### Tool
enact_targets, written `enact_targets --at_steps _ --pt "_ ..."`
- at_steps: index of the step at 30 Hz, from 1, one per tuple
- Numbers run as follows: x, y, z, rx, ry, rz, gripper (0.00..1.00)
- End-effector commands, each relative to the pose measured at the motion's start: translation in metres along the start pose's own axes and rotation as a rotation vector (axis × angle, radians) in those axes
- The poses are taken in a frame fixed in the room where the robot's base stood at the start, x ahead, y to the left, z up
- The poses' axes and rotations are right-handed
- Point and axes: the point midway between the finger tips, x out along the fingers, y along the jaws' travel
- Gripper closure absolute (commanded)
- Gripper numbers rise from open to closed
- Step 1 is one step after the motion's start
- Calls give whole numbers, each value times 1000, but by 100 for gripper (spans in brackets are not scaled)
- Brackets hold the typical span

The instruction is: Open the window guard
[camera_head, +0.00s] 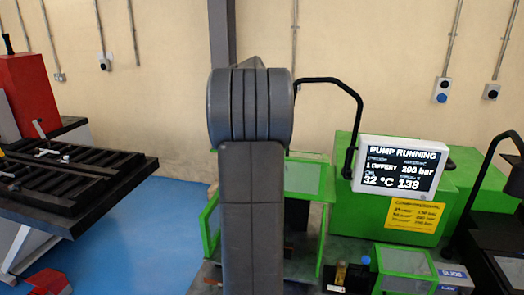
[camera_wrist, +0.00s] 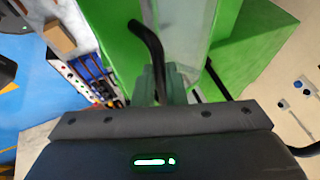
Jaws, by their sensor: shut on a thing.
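The window guard (camera_head: 305,178) is a green frame with a pale see-through panel, partly hidden behind my arm in the head view. In the wrist view its pale panel (camera_wrist: 184,30) stands beside a broad green face. A black curved handle bar (camera_wrist: 150,42) runs down in front of it to between my fingers. My gripper (camera_wrist: 163,82) is shut on this bar. In the head view my arm hides the gripper and the bar. How far the guard stands open cannot be told.
A screen (camera_head: 401,168) reading "PUMP RUNNING" hangs on a black bent arm to the right. A smaller green box (camera_head: 405,262) stands at the front right. A black slatted table (camera_head: 75,178) is at the left. Blue floor (camera_head: 140,215) lies open between.

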Motion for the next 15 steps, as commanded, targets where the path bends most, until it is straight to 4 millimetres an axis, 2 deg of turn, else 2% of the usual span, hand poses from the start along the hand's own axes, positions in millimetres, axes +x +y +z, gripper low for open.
enact_targets --at_steps 6,15 --pt "6 -22 2 -34 3 82 100" --pt "9 -38 3 -60 3 146 100"
